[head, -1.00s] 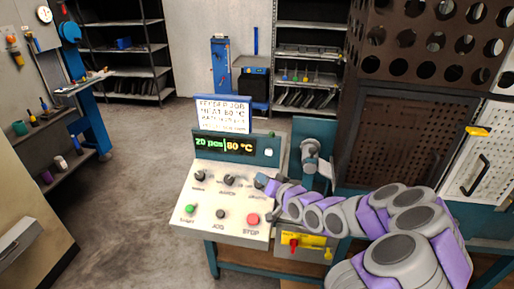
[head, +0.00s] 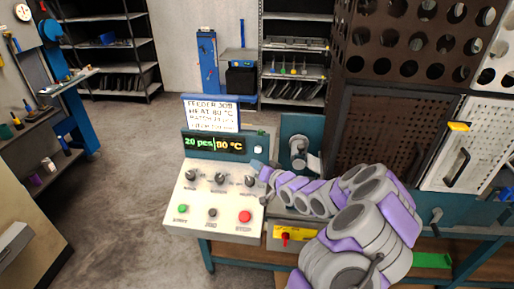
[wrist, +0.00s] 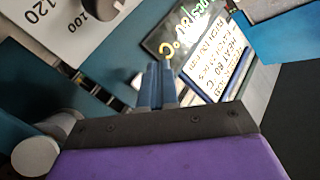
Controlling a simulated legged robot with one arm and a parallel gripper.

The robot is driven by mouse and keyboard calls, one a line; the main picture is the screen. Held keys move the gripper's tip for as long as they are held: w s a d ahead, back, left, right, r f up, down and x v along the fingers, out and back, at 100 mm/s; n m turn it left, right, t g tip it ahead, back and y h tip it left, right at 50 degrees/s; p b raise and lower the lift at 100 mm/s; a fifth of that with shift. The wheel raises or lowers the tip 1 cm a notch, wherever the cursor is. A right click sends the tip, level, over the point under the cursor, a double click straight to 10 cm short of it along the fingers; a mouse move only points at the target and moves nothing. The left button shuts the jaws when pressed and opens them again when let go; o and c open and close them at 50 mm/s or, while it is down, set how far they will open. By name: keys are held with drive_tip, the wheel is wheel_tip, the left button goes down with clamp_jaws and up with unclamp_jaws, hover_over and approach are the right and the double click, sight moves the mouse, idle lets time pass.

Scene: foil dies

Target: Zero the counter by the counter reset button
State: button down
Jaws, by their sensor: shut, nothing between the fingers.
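The control panel (head: 225,215) has a display (head: 212,144) reading "20 pcs" and "80 °C". A small white button (head: 258,149) sits at the display's right end; I take it for the counter reset button. My gripper (head: 257,164) is shut and empty, just below this button in the head view, apparently apart from it. In the wrist view my closed fingers (wrist: 157,82) point toward the display housing. The lit display (wrist: 180,32) is beyond them, and a pale patch, likely the button (wrist: 137,80), shows just left of the fingers.
Below the display are several black knobs, a green START button (head: 182,208), a black JOG button (head: 212,212) and a red STOP button (head: 245,216). A job sign (head: 211,114) stands above the display. A perforated brown guard (head: 385,130) rises at the right.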

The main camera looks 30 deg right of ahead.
sight(258, 149)
drive_tip(key=w+d+p, duration=0.2)
drive_tip(key=w+p, duration=0.1)
drive_tip(key=shift+w+r, duration=0.1)
drive_tip(key=shift+d, duration=0.3)
idle(0.4)
drive_tip(key=shift+a, duration=0.15)
drive_tip(key=shift+w+d+p, duration=0.6)
drive_tip(key=shift+w+p, duration=0.1)
drive_tip(key=shift+p, duration=0.35)
idle(2.0)
drive_tip(key=shift+s+a, duration=0.55)
drive_tip(key=shift+s, duration=0.2)
